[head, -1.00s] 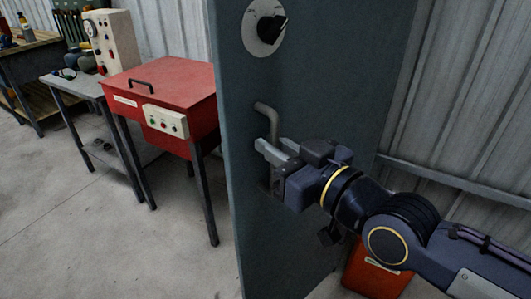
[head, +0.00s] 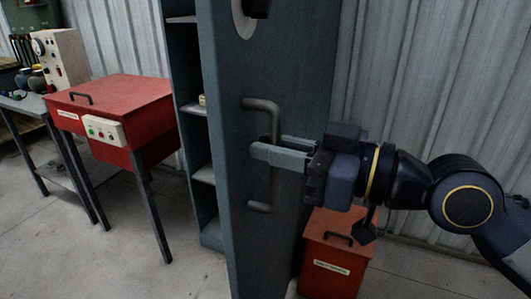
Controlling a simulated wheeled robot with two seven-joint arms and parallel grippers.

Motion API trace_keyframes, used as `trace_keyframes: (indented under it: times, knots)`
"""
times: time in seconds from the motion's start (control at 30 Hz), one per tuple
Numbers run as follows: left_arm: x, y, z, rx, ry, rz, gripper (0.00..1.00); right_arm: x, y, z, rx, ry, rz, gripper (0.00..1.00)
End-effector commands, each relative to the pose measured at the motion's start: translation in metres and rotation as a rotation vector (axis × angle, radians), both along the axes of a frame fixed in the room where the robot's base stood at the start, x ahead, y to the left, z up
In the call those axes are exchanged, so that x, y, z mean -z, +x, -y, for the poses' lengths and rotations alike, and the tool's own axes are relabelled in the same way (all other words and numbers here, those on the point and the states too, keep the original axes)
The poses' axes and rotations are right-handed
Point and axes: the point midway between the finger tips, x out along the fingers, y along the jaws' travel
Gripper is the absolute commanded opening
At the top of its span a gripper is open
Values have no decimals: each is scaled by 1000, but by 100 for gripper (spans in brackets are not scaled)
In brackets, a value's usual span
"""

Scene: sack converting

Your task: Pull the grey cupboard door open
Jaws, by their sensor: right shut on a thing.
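The grey cupboard door (head: 245,225) stands ajar in the middle of the head view, with its free edge to the left. A bent grey bar handle (head: 263,104) runs upright on its face. Past the door's left edge, part of the cupboard's inside (head: 188,145) shows, with several shelves. My right gripper (head: 268,147) comes in from the right and is shut on the handle's upright bar, one finger on each side. The fingers hide the bar's middle. My left gripper is not in view.
A red machine (head: 115,105) on dark legs stands to the left, with a grey table (head: 30,104) beside it. A red bin (head: 333,262) stands on the floor below my right arm. Bare floor lies at the front left. A corrugated wall is behind.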

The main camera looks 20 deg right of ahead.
Motion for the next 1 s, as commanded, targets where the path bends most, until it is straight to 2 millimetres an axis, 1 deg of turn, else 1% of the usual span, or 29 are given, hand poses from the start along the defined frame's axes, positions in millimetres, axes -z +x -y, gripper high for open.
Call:
trace_keyframes:
  times: [0.37,0.4,0.53,0.57,0.87,1.0]
  knots:
    - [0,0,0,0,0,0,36,-3,0,2,4,6,5,0]
    - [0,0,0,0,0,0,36,-3,0,2,4,6,5,15]
    - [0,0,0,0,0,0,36,-3,0,2,3,5,4,32]
    - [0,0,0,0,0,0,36,-2,0,2,3,5,4,35]
    - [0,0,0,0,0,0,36,-2,-2,3,3,3,2,35]
    - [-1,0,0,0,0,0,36,-3,-14,14,4,6,5,35]
